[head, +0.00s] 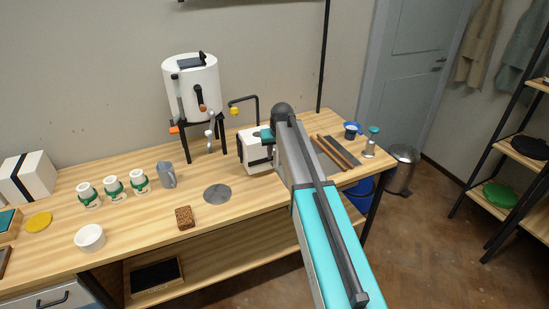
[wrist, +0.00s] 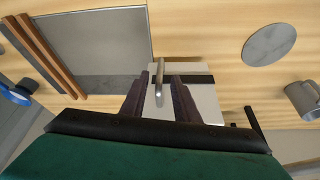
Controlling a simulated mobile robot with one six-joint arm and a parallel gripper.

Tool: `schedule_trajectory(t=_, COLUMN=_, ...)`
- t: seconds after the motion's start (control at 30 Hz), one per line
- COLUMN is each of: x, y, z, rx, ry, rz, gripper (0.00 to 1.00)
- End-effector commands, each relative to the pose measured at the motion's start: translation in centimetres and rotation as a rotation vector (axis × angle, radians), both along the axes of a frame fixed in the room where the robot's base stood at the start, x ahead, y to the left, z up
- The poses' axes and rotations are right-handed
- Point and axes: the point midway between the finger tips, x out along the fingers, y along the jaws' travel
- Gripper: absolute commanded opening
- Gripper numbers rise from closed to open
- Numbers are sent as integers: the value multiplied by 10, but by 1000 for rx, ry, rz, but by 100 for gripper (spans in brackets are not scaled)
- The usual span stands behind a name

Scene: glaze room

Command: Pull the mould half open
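The mould (head: 256,158) is a white block with a dark band, standing on the workbench just left of my arm. In the wrist view the mould (wrist: 205,100) lies straight ahead, with a slim metal handle (wrist: 159,82) standing out from it. My gripper (wrist: 159,84) is open, its two dark fingers on either side of the handle. Gaps show between the handle and both fingers. In the head view my arm hides the fingers and part of the mould. I cannot tell how far the handle reaches between the fingers.
A grey disc (head: 217,194) and a grey mug (head: 167,175) stand left of the mould. A white urn (head: 192,85) on a black stand is behind. A dark board (head: 342,152) with brown sticks lies right. Bare bench (head: 240,207) shows in front of the mould.

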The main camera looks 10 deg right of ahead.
Motion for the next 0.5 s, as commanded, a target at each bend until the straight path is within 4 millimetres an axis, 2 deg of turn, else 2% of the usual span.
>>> schedule_trajectory(t=0.3, x=13, y=0, z=-30, rx=0, ry=2, rz=0, gripper=28)
schedule_trajectory(t=0.5, x=17, y=1, z=-41, rx=0, ry=2, rz=0, gripper=28)
